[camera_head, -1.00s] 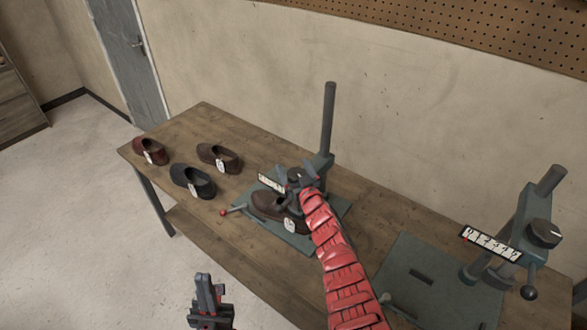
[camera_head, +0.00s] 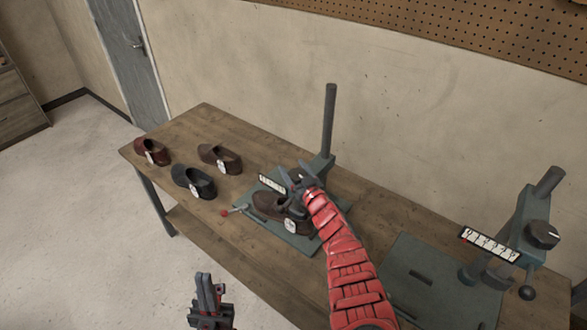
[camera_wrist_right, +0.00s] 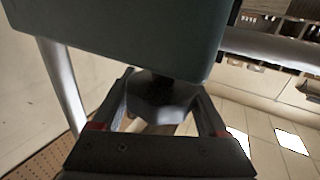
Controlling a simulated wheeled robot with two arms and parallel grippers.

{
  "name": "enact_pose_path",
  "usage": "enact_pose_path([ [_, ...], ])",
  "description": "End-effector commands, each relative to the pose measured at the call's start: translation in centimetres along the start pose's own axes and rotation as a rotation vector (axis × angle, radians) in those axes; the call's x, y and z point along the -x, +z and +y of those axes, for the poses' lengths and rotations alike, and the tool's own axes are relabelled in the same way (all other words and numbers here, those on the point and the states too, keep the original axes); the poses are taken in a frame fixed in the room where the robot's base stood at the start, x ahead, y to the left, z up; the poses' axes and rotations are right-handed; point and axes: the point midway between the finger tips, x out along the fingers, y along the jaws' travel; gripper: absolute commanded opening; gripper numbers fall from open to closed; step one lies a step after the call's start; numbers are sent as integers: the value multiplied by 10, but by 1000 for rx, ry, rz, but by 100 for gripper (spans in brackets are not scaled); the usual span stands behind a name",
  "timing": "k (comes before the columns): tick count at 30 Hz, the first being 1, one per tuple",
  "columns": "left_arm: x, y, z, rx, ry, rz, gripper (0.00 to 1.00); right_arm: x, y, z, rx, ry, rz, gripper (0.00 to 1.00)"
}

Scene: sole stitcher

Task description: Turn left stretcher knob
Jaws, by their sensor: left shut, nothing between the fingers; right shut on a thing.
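The left stretcher (camera_head: 328,165) stands on the table with a tall post and a white scale plate (camera_head: 272,184). Its dark faceted knob (camera_wrist_right: 160,98) shows between the fingers of my right gripper (camera_wrist_right: 162,108) in the right wrist view. My right gripper (camera_head: 301,177) is shut on this knob; in the head view the fingers largely hide it. A brown shoe (camera_head: 268,204) with a white tag sits on the stretcher's green base plate (camera_head: 300,242). My left gripper (camera_head: 205,292) is shut and empty in front of the table, away from the stretcher.
A second stretcher (camera_head: 515,235) with a black knob (camera_head: 541,235) stands at the right. Three tagged shoes, red (camera_head: 150,150), brown (camera_head: 220,158) and black (camera_head: 193,180), sit on the table's left end. A red-tipped lever (camera_head: 226,212) sticks out at the left stretcher's base.

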Motion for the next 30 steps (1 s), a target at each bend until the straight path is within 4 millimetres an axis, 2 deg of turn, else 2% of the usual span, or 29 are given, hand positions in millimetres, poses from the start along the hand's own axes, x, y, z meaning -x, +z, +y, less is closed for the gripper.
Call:
enact_pose_path([
  [1,0,0,0,0,0,0,0,0,-3,5,-5,-9,2,20],
  [4,6,1,0,0,0,0,0,1,0,3,-11,-55,2,20],
  [13,42,7,2,0,0,0,0,1,2,-5,-14,-231,8,20],
  [26,44,8,2,0,0,0,0,3,-1,-9,-12,-274,1,20],
  [27,44,8,2,0,0,0,0,3,-1,-9,-12,-274,1,80],
  [30,44,8,2,0,0,0,0,3,-1,-9,-12,-274,1,98],
])
